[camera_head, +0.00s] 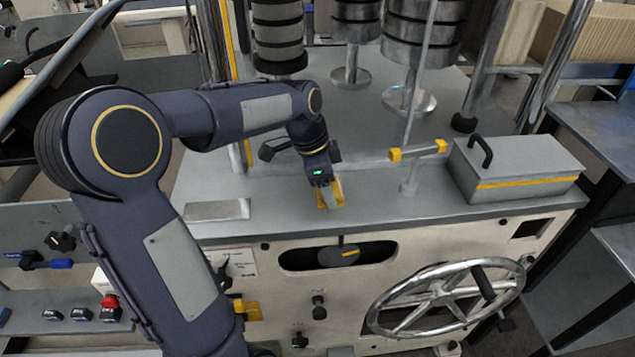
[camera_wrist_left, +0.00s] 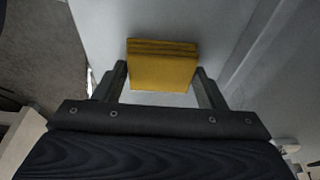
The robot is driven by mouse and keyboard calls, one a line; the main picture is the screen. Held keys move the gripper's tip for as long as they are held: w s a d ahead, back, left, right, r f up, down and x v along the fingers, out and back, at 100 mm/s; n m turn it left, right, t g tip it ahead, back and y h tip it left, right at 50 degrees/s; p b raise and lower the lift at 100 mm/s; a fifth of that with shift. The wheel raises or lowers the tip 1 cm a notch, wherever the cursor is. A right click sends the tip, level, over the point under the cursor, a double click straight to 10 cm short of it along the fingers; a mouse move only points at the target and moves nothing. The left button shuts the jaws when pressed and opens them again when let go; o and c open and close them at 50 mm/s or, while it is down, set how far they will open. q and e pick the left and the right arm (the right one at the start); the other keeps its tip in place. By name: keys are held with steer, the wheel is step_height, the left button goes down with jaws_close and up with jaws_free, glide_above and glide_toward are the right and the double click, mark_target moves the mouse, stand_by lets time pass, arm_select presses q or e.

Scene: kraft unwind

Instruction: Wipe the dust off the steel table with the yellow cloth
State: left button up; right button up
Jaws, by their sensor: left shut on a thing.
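The yellow cloth (camera_head: 336,188) is a small folded pad at the front part of the steel table (camera_head: 270,198). My left gripper (camera_head: 329,190) is shut on it and points down at the table top. In the left wrist view the folded cloth (camera_wrist_left: 162,66) sits between the two fingers, with its layered edge away from the palm. Whether the cloth touches the table is hard to tell. A dull pale patch lies on the top at the left front, and I cannot tell if it is dust or a plate (camera_head: 217,209). My right gripper is not in view.
A grey metal box with a black handle (camera_head: 515,168) stands at the table's right. A stand with yellow clamps (camera_head: 417,152) is just right of my gripper. Steel rollers on posts (camera_head: 350,75) rise behind. A handwheel (camera_head: 445,298) projects below the front edge.

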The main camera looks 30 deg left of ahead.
mark_target(315, 192)
arm_select(q)
steer(key=shift+w+d+r+p, duration=0.1)
steer(key=shift+w+d+p, duration=0.4)
steer(key=shift+w+d, duration=0.65)
steer(key=shift+w+d+p, duration=0.45)
steer(key=shift+w+d, duration=0.45)
steer(key=shift+d, duration=0.45)
steer(key=shift+w+d+p, duration=0.4)
steer(key=shift+w+d, duration=0.8)
steer(key=shift+d, duration=0.2)
steer(key=shift+s+a+f, duration=0.2)
steer(key=shift+s+a, duration=0.35)
steer(key=shift+a, duration=0.15)
steer(key=shift+s+a+f+b, duration=0.1)
steer(key=shift+s+a+b, duration=0.3)
steer(key=shift+s+a, duration=0.65)
steer(key=shift+s+a+r, duration=0.15)
steer(key=shift+s+a, duration=0.75)
steer(key=shift+a, duration=0.25)
steer(key=shift+s+a+r, duration=0.1)
steer(key=shift+s+a, duration=0.75)
steer(key=shift+a, duration=0.25)
steer(key=shift+s+a+f+b, duration=0.15)
steer(key=shift+s+a+b, duration=0.35)
steer(key=shift+s+a, duration=1.05)
steer(key=shift+a, duration=0.2)
steer(key=shift+s+a, duration=0.55)
steer(key=shift+a, duration=0.2)
steer(key=shift+r+p, duration=2.3)
steer(key=shift+r, duration=0.85)
